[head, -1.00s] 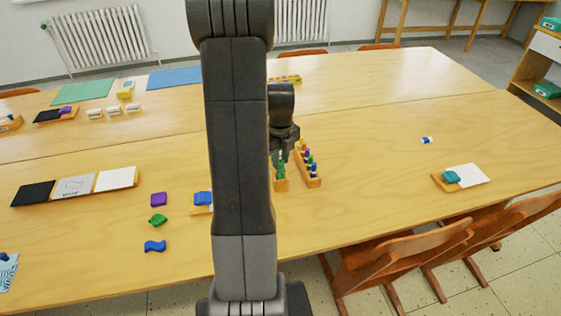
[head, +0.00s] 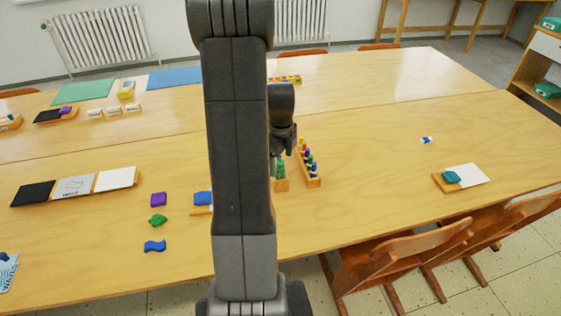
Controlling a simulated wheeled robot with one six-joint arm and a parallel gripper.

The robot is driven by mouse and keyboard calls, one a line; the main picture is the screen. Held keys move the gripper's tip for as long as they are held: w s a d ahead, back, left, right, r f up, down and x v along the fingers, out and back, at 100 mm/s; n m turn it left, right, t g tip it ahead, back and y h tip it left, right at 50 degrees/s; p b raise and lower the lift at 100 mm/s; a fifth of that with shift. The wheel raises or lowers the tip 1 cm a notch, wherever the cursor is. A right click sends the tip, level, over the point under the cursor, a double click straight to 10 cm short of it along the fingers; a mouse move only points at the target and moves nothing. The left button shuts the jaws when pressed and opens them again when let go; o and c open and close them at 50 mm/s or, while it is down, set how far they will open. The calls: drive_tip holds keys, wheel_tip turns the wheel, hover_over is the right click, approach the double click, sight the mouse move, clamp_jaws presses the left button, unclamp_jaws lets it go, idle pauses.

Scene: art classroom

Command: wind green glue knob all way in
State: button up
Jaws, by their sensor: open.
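The green glue piece (head: 280,168) stands on a small wooden block (head: 282,185) near the middle of the table, just right of my arm. Its left part is hidden behind my arm, and its knob is too small to make out clearly. My gripper (head: 281,152) points down just above the green piece. The fingers are small and dark, partly covered by my arm, and look apart with nothing held. I cannot tell whether they touch the green piece.
A wooden rack (head: 308,166) of coloured pegs stands close on the right. A blue piece (head: 203,198) on a wooden block is at the left. A teal piece (head: 451,177) lies far right on a board.

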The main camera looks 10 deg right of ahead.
idle(0.6)
drive_tip(key=shift+r+p, duration=2.2)
drive_tip(key=shift+r, duration=0.85)
